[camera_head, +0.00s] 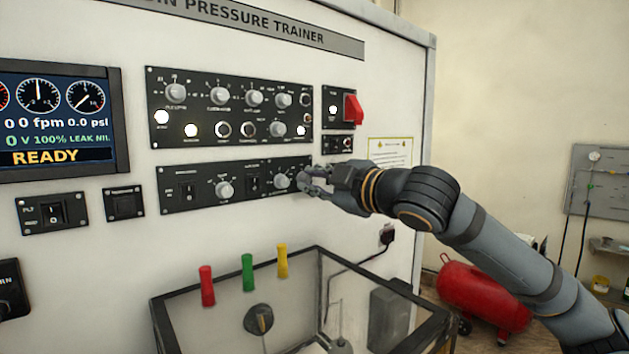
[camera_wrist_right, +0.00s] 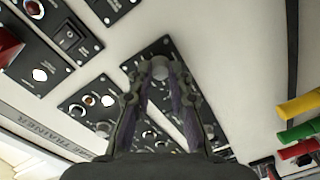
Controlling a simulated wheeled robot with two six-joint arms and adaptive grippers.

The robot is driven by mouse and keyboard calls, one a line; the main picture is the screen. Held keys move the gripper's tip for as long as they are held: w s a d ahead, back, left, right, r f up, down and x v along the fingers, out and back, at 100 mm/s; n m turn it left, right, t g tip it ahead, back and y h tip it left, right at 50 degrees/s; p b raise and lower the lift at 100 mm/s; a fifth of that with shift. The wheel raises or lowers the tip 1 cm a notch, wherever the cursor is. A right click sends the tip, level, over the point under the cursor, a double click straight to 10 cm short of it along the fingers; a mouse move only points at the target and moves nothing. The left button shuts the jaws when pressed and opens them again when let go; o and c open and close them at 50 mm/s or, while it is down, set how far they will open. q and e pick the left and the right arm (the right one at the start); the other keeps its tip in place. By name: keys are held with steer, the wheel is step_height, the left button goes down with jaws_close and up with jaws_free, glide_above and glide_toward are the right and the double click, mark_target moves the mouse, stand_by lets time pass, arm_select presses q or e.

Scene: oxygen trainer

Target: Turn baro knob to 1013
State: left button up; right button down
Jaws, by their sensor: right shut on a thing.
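The lower black panel (camera_head: 204,198) carries two grey knobs and small switches. Its right-hand knob (camera_head: 282,181) sits at the panel's right end; its label is too small to read, so I cannot confirm it is the baro knob. My right gripper (camera_head: 302,183) reaches in from the right with its fingertips at this knob. In the right wrist view the knob (camera_wrist_right: 160,68) is between the two fingertips, and the gripper (camera_wrist_right: 160,76) is shut on it. The knob's pointer setting cannot be read. My left gripper is not in view.
The upper panel (camera_head: 210,128) has several knobs and lit buttons close above. A red switch lever (camera_head: 353,110) stands out at the upper right. Below is a clear box (camera_head: 318,256) with red, green and yellow handles near it. A display (camera_head: 50,118) reads READY.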

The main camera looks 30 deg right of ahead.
stand_by(0.3)
steer(key=c, duration=1.3)
jaws_free()
steer(key=shift+o, duration=0.2)
